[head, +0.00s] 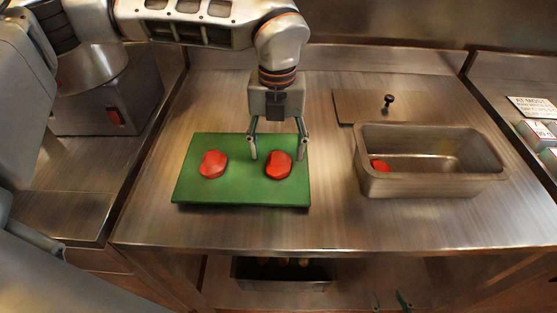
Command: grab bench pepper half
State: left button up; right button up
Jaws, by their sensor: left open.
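Two red pepper halves lie on the green cutting board: a left one (213,165) and a right one (278,166). My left gripper (277,156) points down over the right half. Its open fingers stand on either side of that half, and I cannot tell whether they touch it. A further red piece (380,165) lies inside the metal pan (430,184) at its left end, partly hidden by the pan wall. My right gripper (390,302) shows only as fingertips at the bottom edge, apart with nothing seen between them.
The green board (240,194) lies on the steel bench (330,225). A flat metal lid (350,106) with a dark knob lies behind the pan. The bench between board and pan is clear. A dark tray (280,274) sits on the shelf below.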

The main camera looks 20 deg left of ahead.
aim_at(278, 162)
pick_arm(q)
jog(key=shift+w+f, duration=0.15)
jog(key=shift+f, duration=1.3)
jog(key=shift+c, duration=0.3)
jog(key=c, duration=1.1)
jog(key=shift+c, duration=0.2)
